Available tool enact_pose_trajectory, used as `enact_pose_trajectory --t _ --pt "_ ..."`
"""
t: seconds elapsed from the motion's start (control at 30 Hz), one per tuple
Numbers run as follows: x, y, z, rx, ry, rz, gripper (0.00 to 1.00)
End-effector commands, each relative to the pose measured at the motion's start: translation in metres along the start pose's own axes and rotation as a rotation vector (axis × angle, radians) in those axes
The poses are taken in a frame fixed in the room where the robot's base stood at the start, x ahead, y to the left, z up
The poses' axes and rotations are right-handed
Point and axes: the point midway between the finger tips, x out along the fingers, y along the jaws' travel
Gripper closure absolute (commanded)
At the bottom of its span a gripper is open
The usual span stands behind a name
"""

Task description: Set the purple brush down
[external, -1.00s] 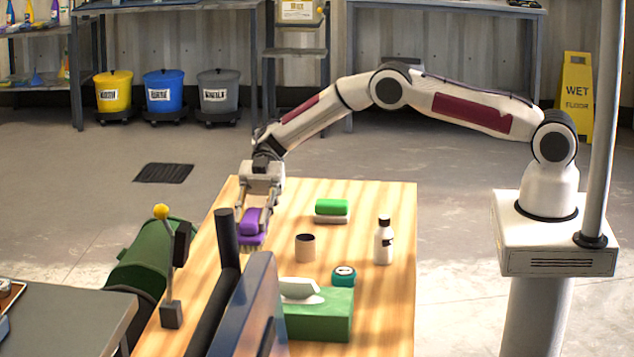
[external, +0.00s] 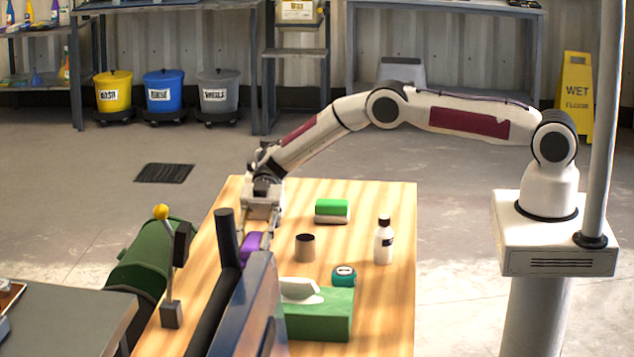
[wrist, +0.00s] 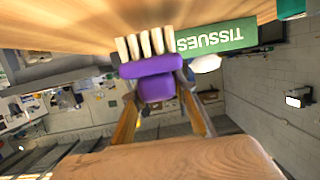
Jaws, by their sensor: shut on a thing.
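The purple brush (external: 252,242) is in my gripper (external: 258,228), above the left part of the wooden table (external: 375,320). Its lower part is hidden behind the dark panel in the external view. In the wrist view, the purple brush (wrist: 152,66) sits between the two fingers of my gripper (wrist: 158,88), with pale bristles pointing toward the table surface at the top of the picture. I cannot tell whether the bristles touch the table.
A tan cup (external: 305,248), a green-topped block (external: 331,210), a white bottle (external: 384,242), a teal round tin (external: 343,275) and a green tissue box (external: 325,318) stand to the right. A dark panel (external: 245,310) and a yellow-knobbed lever (external: 168,270) are at the near left.

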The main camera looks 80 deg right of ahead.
Motion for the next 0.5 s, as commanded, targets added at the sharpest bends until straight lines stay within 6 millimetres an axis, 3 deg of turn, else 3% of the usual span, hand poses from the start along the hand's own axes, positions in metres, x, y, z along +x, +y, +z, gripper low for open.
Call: enact_pose_trajectory --t 0.3,0.5 --pt "0.008 0.000 0.026 0.000 0.000 0.000 0.96" --pt "0.009 0.000 0.030 -0.001 0.000 0.000 0.96"
